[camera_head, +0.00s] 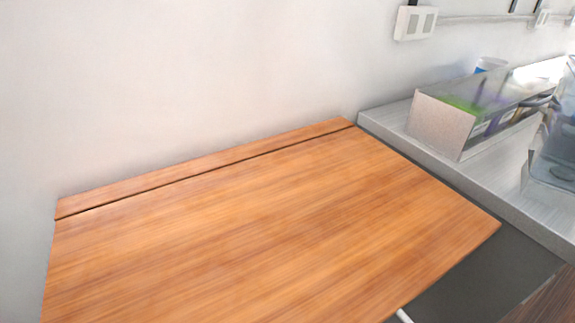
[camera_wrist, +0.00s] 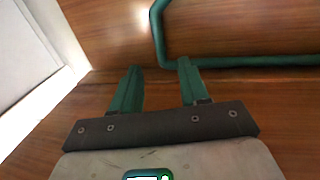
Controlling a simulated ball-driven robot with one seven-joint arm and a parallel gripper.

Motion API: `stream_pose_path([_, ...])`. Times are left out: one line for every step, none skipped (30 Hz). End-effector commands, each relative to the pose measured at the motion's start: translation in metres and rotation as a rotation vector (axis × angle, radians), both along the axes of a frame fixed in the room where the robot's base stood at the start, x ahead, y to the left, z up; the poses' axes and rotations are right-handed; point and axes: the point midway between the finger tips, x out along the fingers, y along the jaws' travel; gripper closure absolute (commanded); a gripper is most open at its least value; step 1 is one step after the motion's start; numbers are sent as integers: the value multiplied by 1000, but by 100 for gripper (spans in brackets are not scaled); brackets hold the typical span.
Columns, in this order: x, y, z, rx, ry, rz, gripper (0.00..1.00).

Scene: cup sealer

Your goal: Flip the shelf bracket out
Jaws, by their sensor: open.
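In the wrist view my gripper (camera_wrist: 160,66) is open, with its two green fingers apart and nothing visible between them. A green bent bar (camera_wrist: 240,61), which looks like the shelf bracket, lies just beyond the fingertips against brown wood. One leg runs up the picture and the other runs to the right edge. I cannot tell whether the right finger touches it. In the head view the wooden shelf (camera_head: 270,220) appears as a broad flat board along the wall. The bracket and my gripper are not seen there.
A narrow wooden strip (camera_head: 210,163) runs between shelf and wall. A grey counter (camera_head: 390,125) adjoins at right, holding a box of items (camera_head: 440,125) and a clear container (camera_head: 555,150). A white tip (camera_head: 403,315) shows below the shelf edge. A white panel (camera_wrist: 35,60) stands left in the wrist view.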

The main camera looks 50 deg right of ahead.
Motion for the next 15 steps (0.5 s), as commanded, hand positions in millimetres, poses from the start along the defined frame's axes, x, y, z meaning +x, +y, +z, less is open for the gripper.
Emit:
stream_pose_path([8, -4, 3, 0, -2, -1, 56])
stream_pose_path([13, -7, 3, 0, -2, -1, 56])
stream_pose_path([20, -10, 3, 0, -3, 0, 56])
stream_pose_path([25, -13, 3, -1, -2, 0, 56])
stream_pose_path([30, -15, 4, -1, -3, -1, 56])
stream_pose_path([36, -19, 3, -1, -2, -1, 56])
stream_pose_path([41, -22, 3, -2, -1, -2, 56])
stream_pose_path([46, -24, 3, -2, -1, -1, 56])
stream_pose_path([52, -27, 2, -2, -1, -1, 56])
stream_pose_path([56, -29, 3, -2, -1, -1, 56])
stream_pose_path([60, -31, 3, -2, -1, -1, 56])
stream_pose_path([64, -34, 1, -1, 0, -1, 56])
stream_pose_path([67, -35, 1, -1, 0, -1, 56])
stream_pose_path([70, -36, 2, -2, -1, -1, 56])
stream_pose_path([73, -38, 1, -1, 0, 0, 56])
